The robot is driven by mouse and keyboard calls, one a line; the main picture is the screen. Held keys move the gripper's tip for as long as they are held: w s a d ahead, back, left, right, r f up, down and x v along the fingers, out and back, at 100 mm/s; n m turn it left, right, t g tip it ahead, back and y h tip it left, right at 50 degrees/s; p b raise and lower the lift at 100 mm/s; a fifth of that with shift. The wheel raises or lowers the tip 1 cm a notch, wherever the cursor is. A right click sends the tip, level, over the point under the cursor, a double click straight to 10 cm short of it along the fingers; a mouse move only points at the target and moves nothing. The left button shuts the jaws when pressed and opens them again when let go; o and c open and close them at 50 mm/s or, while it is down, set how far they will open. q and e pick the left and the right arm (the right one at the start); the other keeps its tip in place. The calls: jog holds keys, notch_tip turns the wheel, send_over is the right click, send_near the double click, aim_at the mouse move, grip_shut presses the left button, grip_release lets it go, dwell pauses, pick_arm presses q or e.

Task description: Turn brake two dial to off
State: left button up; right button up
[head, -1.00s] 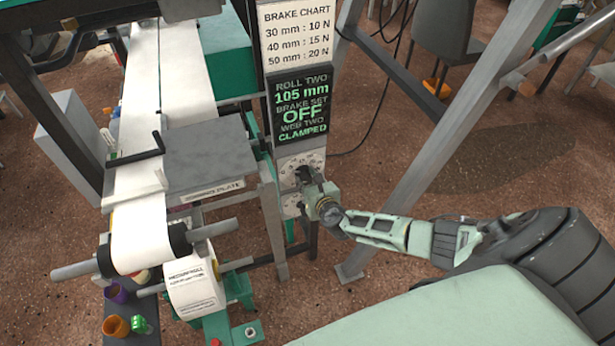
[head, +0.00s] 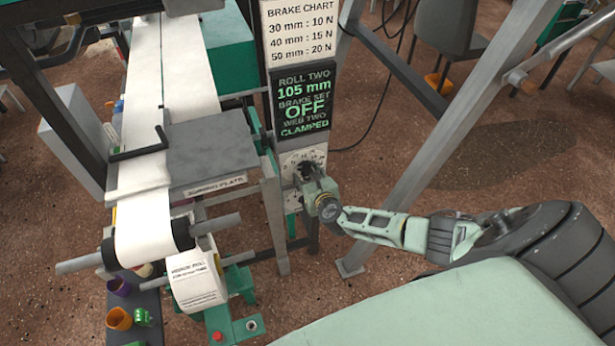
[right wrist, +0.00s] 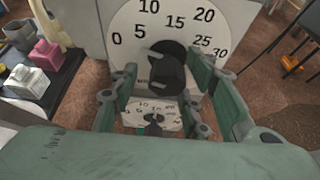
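A white brake dial (right wrist: 128,40) marked 0 to 30 fills the top of the right wrist view, with a black knob (right wrist: 166,66) at its middle. A second numbered dial (right wrist: 140,110) shows below, between the fingers. My right gripper (right wrist: 167,80) is open, one finger on each side of the upper knob; contact cannot be told. In the head view the right gripper (head: 312,184) is at the panel, partly hiding the dials. My left gripper is out of view.
A grey metal post (head: 440,145) slants to the right of the panel. The splicing plate (head: 210,155) and paper roll (head: 195,280) are to the left. Small colored containers (head: 119,318) stand at lower left. Floor between panel and post is open.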

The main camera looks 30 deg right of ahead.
jog(key=shift+d, duration=0.1)
jog(key=v, duration=1.2)
dwell(0.4)
jog(key=s+f+m+g+b, duration=0.1)
jog(key=s+f+m+g, duration=0.1)
jog(key=s+f+m, duration=0.45)
jog(key=s+d+f+m+g, duration=0.1)
jog(key=s+f+m+g, duration=0.2)
jog(key=f, duration=0.7)
jog(key=s+f+m+g+b, duration=0.1)
jog(key=s+f+m+g, duration=0.1)
jog(key=s+f+m, duration=0.45)
jog(key=s+a+f+m+g+y, duration=0.1)
jog(key=s+a+f+m, duration=0.3)
jog(key=s, duration=0.4)
jog(key=s+a+f+m+g+y, duration=0.1)
jog(key=s+a+f+m, duration=0.3)
jog(key=s, duration=0.5)
jog(key=s+a+f+m+g+y, duration=0.1)
jog(key=s+a+f+m+g, duration=0.2)
jog(key=s+f+m, duration=0.4)
jog(key=shift+s+a+f+b, duration=0.2)
jog(key=shift+s+a+b, duration=0.2)
jog(key=shift+s+a, duration=0.45)
